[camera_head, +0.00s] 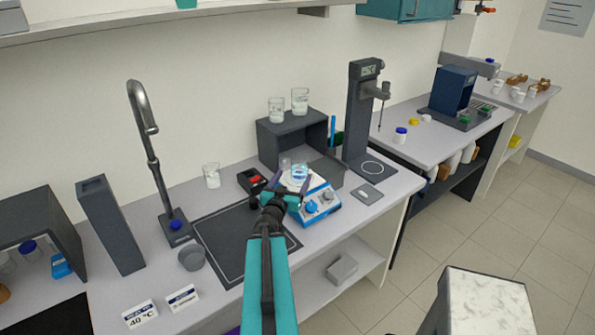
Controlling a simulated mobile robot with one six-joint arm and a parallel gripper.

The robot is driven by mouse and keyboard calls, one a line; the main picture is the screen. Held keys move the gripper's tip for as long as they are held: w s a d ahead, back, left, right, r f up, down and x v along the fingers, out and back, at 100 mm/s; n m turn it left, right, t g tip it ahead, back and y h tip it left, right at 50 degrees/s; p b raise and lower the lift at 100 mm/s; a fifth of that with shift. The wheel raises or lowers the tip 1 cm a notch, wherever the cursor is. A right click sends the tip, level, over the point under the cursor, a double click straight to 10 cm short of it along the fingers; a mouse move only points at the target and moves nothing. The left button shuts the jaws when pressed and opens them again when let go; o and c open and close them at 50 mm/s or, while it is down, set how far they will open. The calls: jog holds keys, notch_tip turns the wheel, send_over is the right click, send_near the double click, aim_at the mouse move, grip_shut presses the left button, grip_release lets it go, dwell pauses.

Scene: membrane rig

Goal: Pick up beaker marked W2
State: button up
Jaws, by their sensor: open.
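Several clear glass beakers are in view, and their markings are too small to read, so I cannot tell which is W2. Two beakers stand on top of a dark box, a left one (276,110) and a right one (299,102). Another beaker (211,175) stands on the bench near the back wall. A beaker with blue contents (299,172) is at the blue and white hotplate (318,205). My gripper (284,188) is open, in front of the hotplate beaker in the picture. Its arm partly hides the hotplate, and contact cannot be told.
A tall dark stand (362,115) rises right of the dark box (268,142). A curved tap (148,140) stands left, beside a dark mat (222,240). A shelf (110,25) runs above.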

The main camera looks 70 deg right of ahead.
aim_at(302, 159)
jog(key=shift+d+f+b, duration=0.25)
jog(key=shift+d+b, duration=0.35)
jog(key=shift+b, duration=1.25)
jog(key=d+b, duration=0.1)
jog(key=b, duration=0.4)
jog(key=shift+d+r, duration=0.1)
jog(key=shift+d, duration=0.15)
jog(key=shift+w+d+r+b, duration=0.1)
jog(key=shift+d+b, duration=0.35)
jog(key=shift+d, duration=1)
jog(key=shift+w+d+r+b, duration=0.1)
jog(key=shift+d+b, duration=0.35)
jog(key=shift+d, duration=1)
jog(key=shift+d, duration=0.1)
jog(key=shift+w+d+f+b, duration=0.1)
jog(key=shift+w+d+b, duration=0.05)
jog(key=shift+d+b, duration=0.45)
jog(key=shift+w+d+f+b, duration=0.1)
jog(key=shift+d+b, duration=0.25)
jog(key=shift+d, duration=0.3)
jog(key=shift+w+d+r+b, duration=0.15)
jog(key=shift+d+b, duration=0.4)
jog(key=shift+d, duration=0.65)
